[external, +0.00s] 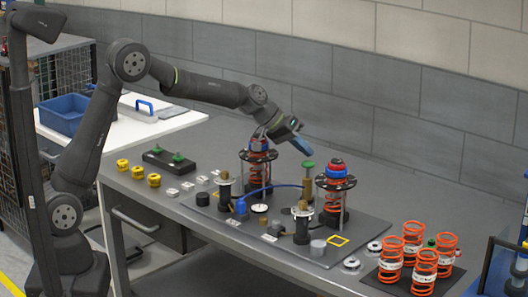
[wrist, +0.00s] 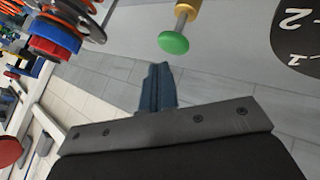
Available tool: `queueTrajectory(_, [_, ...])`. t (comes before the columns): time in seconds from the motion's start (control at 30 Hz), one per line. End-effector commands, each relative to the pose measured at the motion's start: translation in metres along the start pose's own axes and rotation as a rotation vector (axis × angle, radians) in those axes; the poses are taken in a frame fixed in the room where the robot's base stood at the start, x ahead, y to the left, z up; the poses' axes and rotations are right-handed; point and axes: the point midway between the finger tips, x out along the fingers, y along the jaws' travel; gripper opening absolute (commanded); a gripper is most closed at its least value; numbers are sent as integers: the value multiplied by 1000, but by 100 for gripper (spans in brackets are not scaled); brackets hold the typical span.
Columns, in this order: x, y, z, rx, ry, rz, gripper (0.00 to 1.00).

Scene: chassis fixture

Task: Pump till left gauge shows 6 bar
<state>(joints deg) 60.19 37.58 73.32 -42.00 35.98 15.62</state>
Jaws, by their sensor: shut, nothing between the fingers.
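A green pump knob (external: 308,164) stands on a brass body (external: 307,182) between two spring fixtures on the dark plate. In the wrist view the green knob (wrist: 173,43) sits above and slightly right of my fingertips, apart from them. My gripper (external: 303,146) is shut and empty, with blue fingers, above and left of the knob; the fingers also show in the wrist view (wrist: 158,85). A small pale round face (external: 259,208) lies near the left fixture; whether it is a gauge, and its reading, I cannot tell. A dark disc (wrist: 300,32) with white numerals is partly cut off in the wrist view.
The left spring fixture (external: 258,170) and the right spring fixture (external: 335,190) flank the knob. A blue hose (external: 280,186) crosses between them. Loose orange springs (external: 424,270) stand at the front right. Yellow parts (external: 138,172) and a blue bin (external: 62,115) are at left.

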Motion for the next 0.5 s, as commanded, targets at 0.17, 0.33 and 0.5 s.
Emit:
queueTrajectory(0.17, [4, -3, 3, 0, -1, 0, 0])
queueTrajectory(0.33, [6, -4, 4, 0, 0, 0, 0])
queueTrajectory(0.5, [6, -4, 4, 0, 0, 0, 0])
